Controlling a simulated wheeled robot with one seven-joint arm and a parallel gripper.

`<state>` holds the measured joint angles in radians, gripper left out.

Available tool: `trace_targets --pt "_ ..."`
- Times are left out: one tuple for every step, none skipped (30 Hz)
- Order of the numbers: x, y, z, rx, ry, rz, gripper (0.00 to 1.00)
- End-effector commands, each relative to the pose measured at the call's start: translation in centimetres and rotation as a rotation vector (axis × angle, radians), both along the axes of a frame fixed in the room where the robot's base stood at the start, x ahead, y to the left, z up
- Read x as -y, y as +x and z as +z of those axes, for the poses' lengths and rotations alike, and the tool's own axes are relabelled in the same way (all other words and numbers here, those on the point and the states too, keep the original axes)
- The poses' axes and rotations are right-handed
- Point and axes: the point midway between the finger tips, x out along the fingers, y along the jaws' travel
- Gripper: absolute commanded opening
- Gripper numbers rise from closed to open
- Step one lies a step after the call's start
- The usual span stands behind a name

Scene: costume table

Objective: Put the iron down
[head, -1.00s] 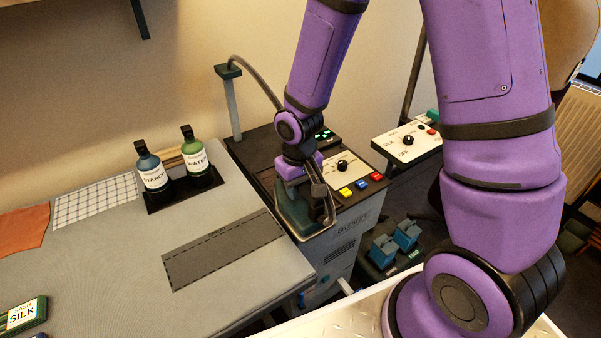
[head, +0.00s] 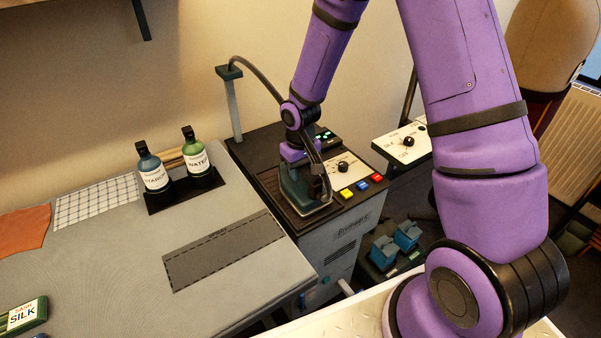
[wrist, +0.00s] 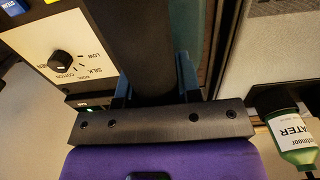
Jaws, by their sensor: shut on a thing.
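The iron (head: 298,192) is dark green with a pale soleplate edge and stands level on or just above the brown rest (head: 271,187) on top of the ironing station. I cannot tell whether its sole touches the rest. My gripper (head: 303,166) comes down from above and is shut on the iron's handle. In the wrist view, the fingers of my gripper (wrist: 153,82) lie on either side of the dark handle (wrist: 150,45). The sole is hidden there.
The station's dial panel (head: 343,168) and coloured buttons are close right of the iron. A cord runs to a post (head: 233,108) behind. Starch (head: 152,168) and water (head: 195,155) bottles stand left. A dark marked patch (head: 222,250) on the board is bare.

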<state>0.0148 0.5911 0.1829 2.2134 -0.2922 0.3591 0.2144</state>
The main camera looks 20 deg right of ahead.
Motion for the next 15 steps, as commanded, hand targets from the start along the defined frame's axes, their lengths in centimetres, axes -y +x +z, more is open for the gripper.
trace_targets --pt "-0.01 0.00 -0.58 -0.001 0.000 -0.001 0.00" --pt "0.00 0.02 -0.80 0.000 0.000 -0.001 0.00" --pt "0.01 0.04 -0.99 0.001 0.000 -0.002 0.00" --pt "0.02 0.05 -1.07 0.002 0.000 -0.002 0.00" --pt "0.03 0.07 -1.09 0.002 0.000 -0.002 0.00" --pt "0.03 0.07 -1.08 0.002 -0.001 -0.002 0.00" --pt "0.03 0.08 -1.06 0.003 0.000 -0.002 0.00" --pt "0.03 0.07 -1.05 0.003 0.000 -0.002 0.00" --pt "0.03 0.07 -1.05 0.003 0.001 -0.002 0.00" --pt "0.02 0.06 -1.05 0.002 0.000 -0.002 0.00" --pt "0.02 0.06 -1.06 0.002 0.000 -0.002 0.00" --pt "0.02 0.05 -1.11 0.002 0.000 -0.002 0.00" --pt "0.02 0.04 -1.18 0.002 0.000 -0.002 0.00" --pt "0.02 0.04 -1.25 0.002 0.000 -0.002 0.00" --pt "0.01 0.03 -1.35 0.001 0.000 -0.002 0.00"
